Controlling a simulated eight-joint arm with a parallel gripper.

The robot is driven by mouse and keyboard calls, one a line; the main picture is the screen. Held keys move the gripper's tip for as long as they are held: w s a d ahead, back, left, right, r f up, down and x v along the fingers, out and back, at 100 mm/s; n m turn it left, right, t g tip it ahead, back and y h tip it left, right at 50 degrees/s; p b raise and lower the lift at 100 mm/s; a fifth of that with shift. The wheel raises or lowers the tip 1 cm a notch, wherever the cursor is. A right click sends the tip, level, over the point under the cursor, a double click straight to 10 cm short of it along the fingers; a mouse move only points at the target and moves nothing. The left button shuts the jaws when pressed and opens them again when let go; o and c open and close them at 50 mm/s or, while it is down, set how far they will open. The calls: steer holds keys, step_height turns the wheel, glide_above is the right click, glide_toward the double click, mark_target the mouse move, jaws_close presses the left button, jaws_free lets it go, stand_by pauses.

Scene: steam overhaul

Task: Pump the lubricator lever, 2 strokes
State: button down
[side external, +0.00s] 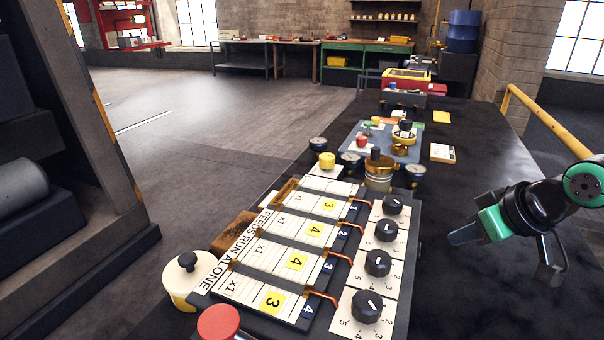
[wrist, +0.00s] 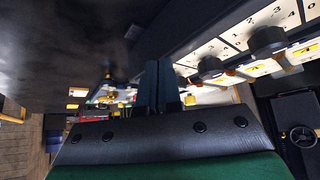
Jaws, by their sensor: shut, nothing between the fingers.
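The lubricator (side external: 310,243) lies on the dark bench, with numbered feed strips, copper pipes and several black dial knobs (side external: 378,262) along its right side. A red round knob (side external: 218,322) at the bottom edge may be the lever's end; its lower part is cut off, so I cannot tell for certain. My gripper (side external: 462,236) is to the right of the dials, over the bench and apart from the lubricator. In the wrist view its fingers (wrist: 160,78) are together and empty, with the dial knobs (wrist: 266,41) to their right.
A cream pot with a black knob (side external: 187,275) stands left of the lubricator. A brass-collared jar (side external: 379,172) and a blue tray (side external: 383,140) with small parts are beyond it. A yellow rail (side external: 545,118) runs at the right. The dark bench top (side external: 455,150) has free room.

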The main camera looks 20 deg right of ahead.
steer(key=s+a+r+g+y, duration=0.1)
steer(key=a+y, duration=0.1)
steer(key=a, duration=0.1)
steer(key=s+a+m+g+y, duration=0.1)
steer(key=a+y, duration=0.1)
steer(key=a, duration=0.2)
steer(key=s+a+r+g+y, duration=0.1)
steer(key=a+g, duration=0.1)
steer(key=a, duration=0.2)
steer(key=shift+s+a+r+m+y, duration=0.15)
steer(key=shift+a+r+m+y, duration=0.1)
steer(key=shift+r+m+y, duration=0.15)
steer(key=s+a+r+g+y, duration=0.4)
steer(key=s+a+r+g, duration=0.1)
steer(key=a, duration=0.3)
steer(key=shift+s+a+r+m+g, duration=0.3)
steer(key=shift+s+a+r+g, duration=0.1)
steer(key=shift+s+r, duration=0.25)
steer(key=shift+w, duration=0.1)
steer(key=shift+y, duration=0.3)
steer(key=shift+w+a+f, duration=0.3)
steer(key=shift+f, duration=1.1)
steer(key=shift+w+a+f, duration=0.25)
steer(key=shift+w+f, duration=0.05)
steer(key=shift+f, duration=1.1)
steer(key=shift+w+a+f, duration=0.3)
steer(key=shift+f, duration=1.1)
steer(key=shift+f, duration=0.1)
steer(key=shift+w+f, duration=0.1)
steer(key=shift+f, duration=0.2)
